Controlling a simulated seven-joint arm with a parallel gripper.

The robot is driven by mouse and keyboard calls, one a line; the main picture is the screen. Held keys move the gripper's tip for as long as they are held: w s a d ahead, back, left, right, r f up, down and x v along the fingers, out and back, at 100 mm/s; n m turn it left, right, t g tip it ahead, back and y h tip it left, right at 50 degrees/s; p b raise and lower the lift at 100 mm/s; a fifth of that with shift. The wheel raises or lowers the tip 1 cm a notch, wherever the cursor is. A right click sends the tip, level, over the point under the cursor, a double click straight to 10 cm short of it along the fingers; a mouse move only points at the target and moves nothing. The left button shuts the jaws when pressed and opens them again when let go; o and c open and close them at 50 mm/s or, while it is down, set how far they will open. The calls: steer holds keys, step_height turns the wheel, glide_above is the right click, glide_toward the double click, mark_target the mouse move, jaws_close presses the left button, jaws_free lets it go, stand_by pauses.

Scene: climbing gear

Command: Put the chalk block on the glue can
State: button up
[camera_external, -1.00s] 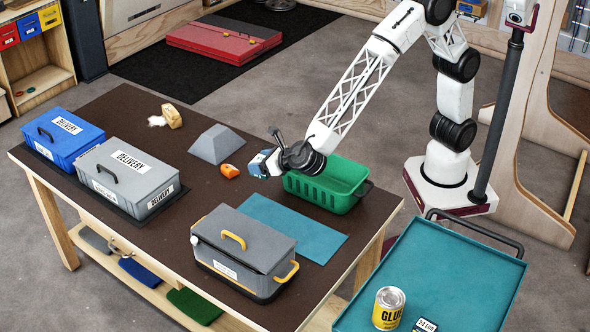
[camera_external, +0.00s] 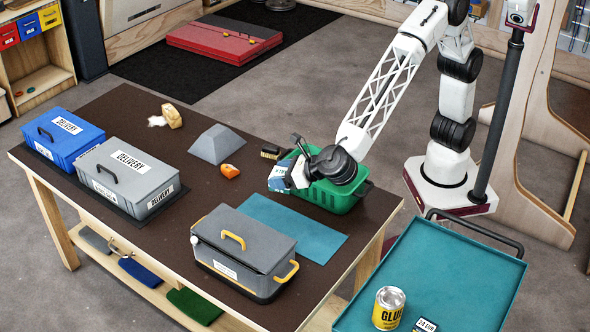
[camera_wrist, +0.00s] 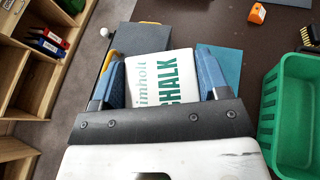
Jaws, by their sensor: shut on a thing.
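The chalk block (camera_wrist: 160,80) is white with green lettering and sits between the two blue fingers of my gripper (camera_wrist: 162,85) in the wrist view. In the external view my gripper (camera_external: 288,176) is shut on the block and holds it above the table, in front of the green basket's left part. The block shows there only in part. The glue can (camera_external: 389,308) is yellow with a silver top and stands upright on the teal cart at the lower right, well away from my gripper.
The green basket (camera_external: 335,200) stands beside my gripper. The teal cart (camera_external: 450,262) has a raised rim, and a small labelled item (camera_external: 425,326) lies near the can. A grey toolbox (camera_external: 243,262), a brush (camera_external: 270,152) and an orange object (camera_external: 230,171) are on the table.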

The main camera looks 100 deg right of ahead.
steer(key=s+a+n+y, duration=0.15)
steer(key=s+a, duration=0.35)
steer(key=a, duration=0.5)
steer(key=s+a+n+y, duration=0.1)
steer(key=s+a+y, duration=0.1)
steer(key=s+a, duration=0.5)
steer(key=n+t+y, duration=0.1)
steer(key=n+y, duration=0.2)
glide_above(389, 298)
step_height(389, 298, down, 5)
steer(key=shift+h, duration=0.25)
steer(key=shift+f, duration=0.15)
steer(key=shift+f, duration=1.9)
steer(key=shift+f, duration=2)
steer(key=shift+f, duration=0.1)
